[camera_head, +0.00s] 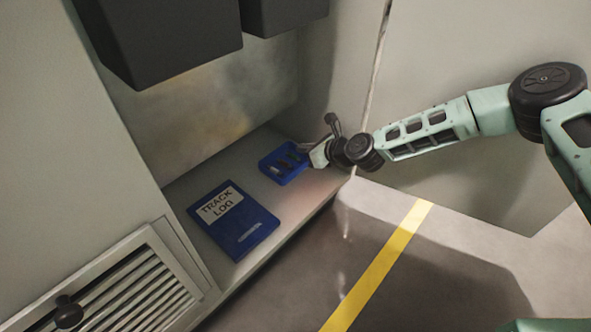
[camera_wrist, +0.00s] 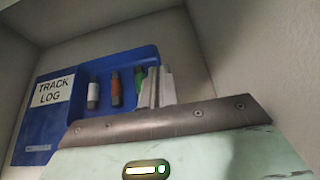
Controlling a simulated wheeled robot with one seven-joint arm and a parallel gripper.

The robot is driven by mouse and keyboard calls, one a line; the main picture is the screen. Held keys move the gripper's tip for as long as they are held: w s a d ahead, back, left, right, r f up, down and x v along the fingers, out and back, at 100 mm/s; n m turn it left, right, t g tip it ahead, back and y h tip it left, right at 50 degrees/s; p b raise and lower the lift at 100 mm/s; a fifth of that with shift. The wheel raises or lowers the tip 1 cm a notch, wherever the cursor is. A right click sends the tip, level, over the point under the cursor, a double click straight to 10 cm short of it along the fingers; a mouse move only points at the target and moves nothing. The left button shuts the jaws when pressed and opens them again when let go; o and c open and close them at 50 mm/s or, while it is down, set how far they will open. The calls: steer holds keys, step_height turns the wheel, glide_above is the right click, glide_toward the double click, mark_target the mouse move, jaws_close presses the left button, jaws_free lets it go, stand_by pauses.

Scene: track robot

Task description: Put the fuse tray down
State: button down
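The fuse tray (camera_head: 283,166) is a small blue open tray at the back right end of the shelf. In the wrist view the tray (camera_wrist: 102,70) holds several fuses, with white, orange and green bodies. My gripper (camera_head: 318,155) is at the tray's right side. In the wrist view its pale fingers (camera_wrist: 156,88) are close together at the tray's near right edge, and they look shut on its rim. The fingers hide part of that rim. The tray looks level and at or just above the shelf; I cannot tell whether it touches.
A blue book marked TRACK LOG (camera_head: 235,218) lies on the shelf (camera_head: 178,190) left of the tray, with a narrow gap. Dark boxes (camera_head: 165,35) hang above. A wall stands close behind my gripper. A louvred panel (camera_head: 125,290) is at lower left.

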step_height(320, 180, down, 6)
steer(key=b, duration=0.3)
steer(key=shift+r+b, duration=0.15)
steer(key=shift+b, duration=0.15)
steer(key=shift+r, duration=0.15)
steer(key=c, duration=1.7)
jaws_free()
